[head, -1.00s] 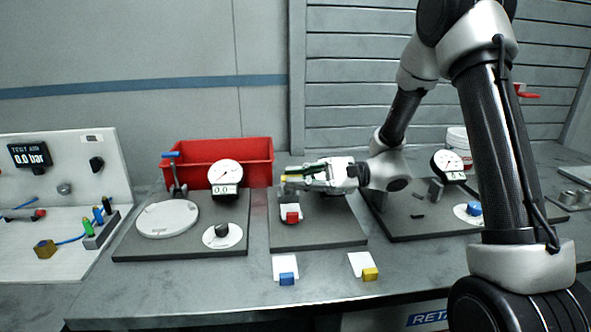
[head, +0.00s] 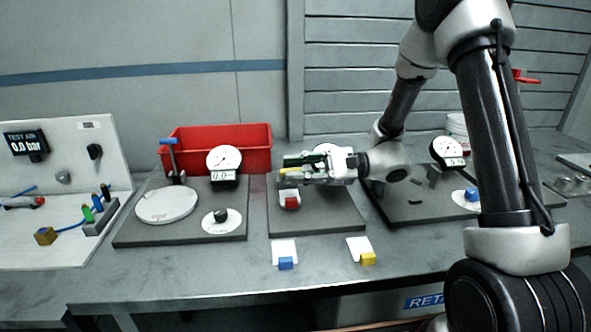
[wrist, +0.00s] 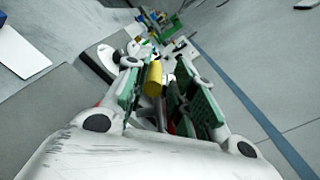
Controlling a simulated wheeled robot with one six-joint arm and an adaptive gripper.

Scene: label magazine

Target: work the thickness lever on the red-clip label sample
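The red-clip label sample (head: 292,202) sits on the middle dark plate (head: 315,226). Only its red block and a bit of white show. A yellow handle (head: 290,170), apparently the thickness lever's, is just above it at my gripper's fingertips. My gripper (head: 292,164) reaches in from the right, low over the plate, and hides most of the gauge (head: 325,147) behind it. In the wrist view the yellow handle (wrist: 153,78) lies between the green-padded fingers, closer to the left one. The fingers look apart, with a gap on the right.
A blue-clip sample (head: 286,263) and a yellow-clip sample (head: 368,258) lie at the front. A gauge station with a blue lever (head: 168,141) stands left, another gauge (head: 447,150) right. A red bin (head: 258,137) is behind. The front bench strip is mostly clear.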

